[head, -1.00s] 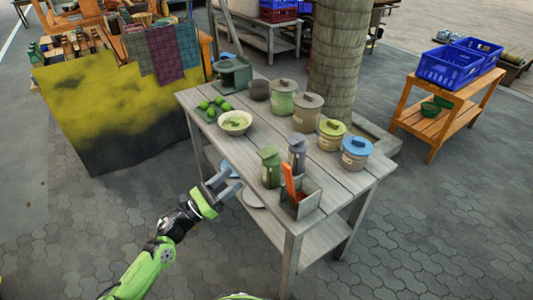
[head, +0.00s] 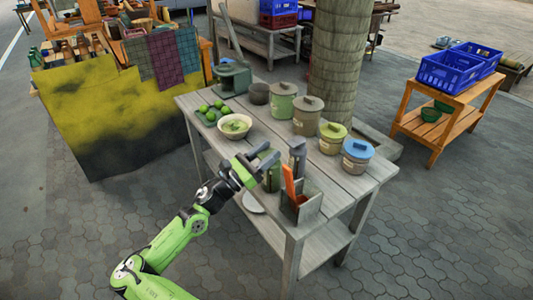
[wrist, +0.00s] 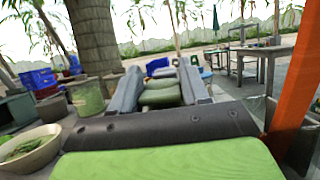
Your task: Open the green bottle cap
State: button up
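The green bottle (head: 273,180) stands upright near the front-left edge of the grey wooden table. My gripper (head: 268,155) is at the height of its top and hides most of the cap in the head view. In the wrist view the green cap (wrist: 160,85) shows between the two grey fingers of my gripper (wrist: 160,88), which point towards it. The fingers look spread apart. I cannot tell whether either finger touches the cap.
A grey bottle (head: 297,155) and a box (head: 302,208) holding an orange-red object stand close on the right. A bowl (head: 235,127), green fruits (head: 211,108) and several lidded jars (head: 333,138) stand farther back on the table (head: 345,188).

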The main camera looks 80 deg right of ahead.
jog(key=c, duration=0.5)
jog(key=shift+r+p, duration=0.15)
jog(key=shift+p, duration=0.35)
